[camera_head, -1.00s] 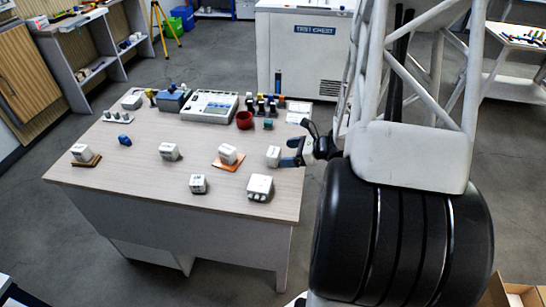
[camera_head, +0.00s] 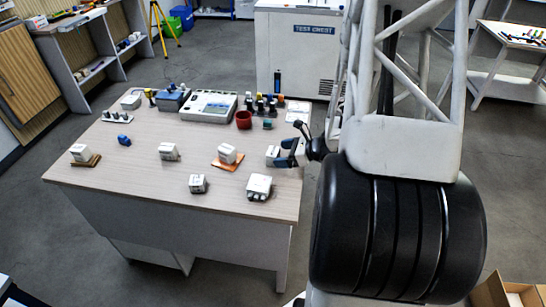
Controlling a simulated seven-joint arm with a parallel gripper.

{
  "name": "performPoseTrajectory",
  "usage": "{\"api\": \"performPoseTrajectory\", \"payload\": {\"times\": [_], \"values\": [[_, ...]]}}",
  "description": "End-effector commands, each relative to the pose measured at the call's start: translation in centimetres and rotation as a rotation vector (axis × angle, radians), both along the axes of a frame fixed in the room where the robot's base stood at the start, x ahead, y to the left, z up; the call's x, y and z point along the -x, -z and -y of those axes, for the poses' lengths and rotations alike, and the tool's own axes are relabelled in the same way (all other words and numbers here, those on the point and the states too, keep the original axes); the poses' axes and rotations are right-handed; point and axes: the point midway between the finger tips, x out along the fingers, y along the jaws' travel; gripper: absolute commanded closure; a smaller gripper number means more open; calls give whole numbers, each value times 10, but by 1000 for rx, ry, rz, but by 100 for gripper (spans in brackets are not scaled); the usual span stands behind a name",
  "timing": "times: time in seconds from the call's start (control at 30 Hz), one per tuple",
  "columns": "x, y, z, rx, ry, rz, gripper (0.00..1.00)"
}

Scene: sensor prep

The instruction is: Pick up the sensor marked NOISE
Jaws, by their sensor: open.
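Several small white box-shaped sensors stand on the wooden table (camera_head: 120,160). One (camera_head: 80,152) is at the left on a brown pad, one (camera_head: 168,151) is left of centre, and one (camera_head: 227,153) is on an orange pad. Two (camera_head: 198,183) (camera_head: 259,186) stand near the front edge; the right one has round knobs. Another white sensor (camera_head: 271,155) is at the right edge. The markings are too small to read, so I cannot tell which says NOISE. My gripper (camera_head: 287,153) is open beside the right-edge sensor, with a dark finger partly covering it.
A dark red cup (camera_head: 243,119), a grey instrument (camera_head: 208,106), a blue device (camera_head: 173,100) and a rack of dark knobs (camera_head: 265,104) stand at the back. A blue piece (camera_head: 124,140) lies at the left. The front left tabletop is clear.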

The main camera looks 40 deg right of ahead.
Motion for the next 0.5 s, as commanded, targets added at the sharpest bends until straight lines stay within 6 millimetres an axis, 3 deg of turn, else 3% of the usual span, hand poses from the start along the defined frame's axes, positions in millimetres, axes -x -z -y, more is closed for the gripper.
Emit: {"api": "performPoseTrajectory", "payload": {"times": [0.5], "values": [[-8,4,-6,0,-1,0,11]]}}
